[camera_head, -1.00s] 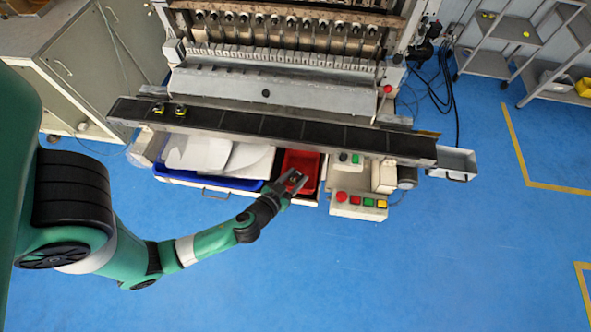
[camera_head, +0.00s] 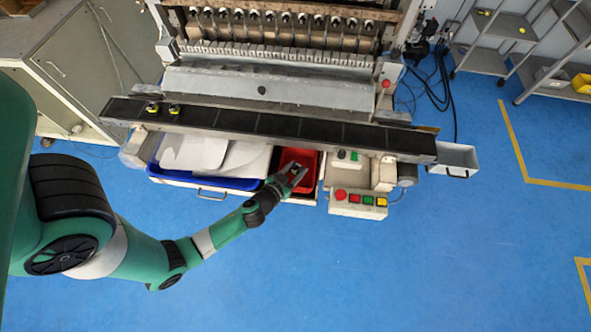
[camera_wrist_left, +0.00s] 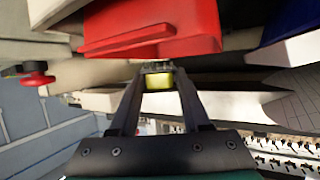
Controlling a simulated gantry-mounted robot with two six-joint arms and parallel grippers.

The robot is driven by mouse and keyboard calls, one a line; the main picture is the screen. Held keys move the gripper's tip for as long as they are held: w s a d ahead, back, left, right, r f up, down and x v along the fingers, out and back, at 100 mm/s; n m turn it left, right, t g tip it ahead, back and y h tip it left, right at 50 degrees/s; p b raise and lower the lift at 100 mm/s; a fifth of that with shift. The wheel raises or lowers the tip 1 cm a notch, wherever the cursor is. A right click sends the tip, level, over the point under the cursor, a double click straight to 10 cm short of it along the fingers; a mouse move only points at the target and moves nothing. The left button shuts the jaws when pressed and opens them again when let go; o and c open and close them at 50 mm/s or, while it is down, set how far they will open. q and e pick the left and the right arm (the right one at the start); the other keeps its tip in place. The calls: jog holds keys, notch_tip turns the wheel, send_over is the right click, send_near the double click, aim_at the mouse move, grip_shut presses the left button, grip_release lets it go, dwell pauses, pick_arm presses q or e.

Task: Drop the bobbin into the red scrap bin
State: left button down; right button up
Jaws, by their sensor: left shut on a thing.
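The red scrap bin (camera_head: 310,158) sits below the machine's front, right of the blue tray; it also shows at the top of the left wrist view (camera_wrist_left: 160,22). My left gripper (camera_head: 294,172) is at the near part of the bin in the head view, partly covering it. In the left wrist view its fingers (camera_wrist_left: 158,82) are shut on a small bobbin with a yellow winding and dark end (camera_wrist_left: 158,79). The bobbin is close to the red bin's wall in that picture; I cannot tell its height over the bin. My right gripper is not in view.
A blue tray (camera_head: 238,183) with white sheets lies left of the bin. A control box with coloured buttons (camera_head: 358,204) stands right of it. The dark conveyor (camera_head: 270,127) runs behind, with two yellow-marked bobbins (camera_head: 174,110) at its left end. The blue floor in front is clear.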

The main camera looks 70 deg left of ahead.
pick_arm(q)
jog(key=shift+c, duration=1.4)
grip_release()
jog(key=b+v, duration=0.1)
jog(key=v, duration=1)
jog(key=shift+s+r, duration=0.15)
jog(key=shift+s, duration=0.1)
jog(key=shift+w+d, duration=0.1)
